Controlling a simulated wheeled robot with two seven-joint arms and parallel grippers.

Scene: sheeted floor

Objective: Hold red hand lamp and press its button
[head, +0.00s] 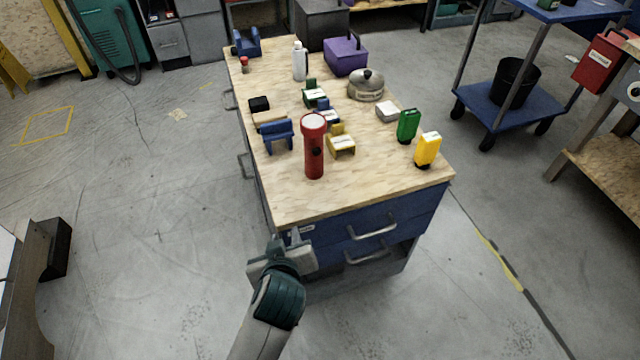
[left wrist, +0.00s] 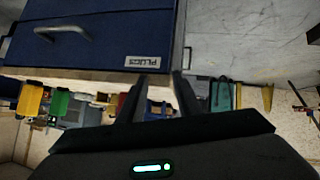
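The red hand lamp (head: 314,152) stands upright near the front edge of the wooden worktop in the head view, with its pale lens end on top. A small dark spot, possibly its button, shows on its side. My left gripper (head: 296,235) is in front of the cabinet, just below the worktop's front edge, nearer than the lamp and apart from it. In the left wrist view, the two fingers of the left gripper (left wrist: 160,88) are spread with nothing gripped between them. My right gripper is not in view.
The worktop (head: 300,207) has a bare front strip. A blue holder (head: 278,133) and a yellow holder (head: 341,146) stand beside the lamp. Green (head: 408,126) and yellow (head: 427,150) lamps stand to the right. The cabinet has blue drawers with handles (head: 372,230) below.

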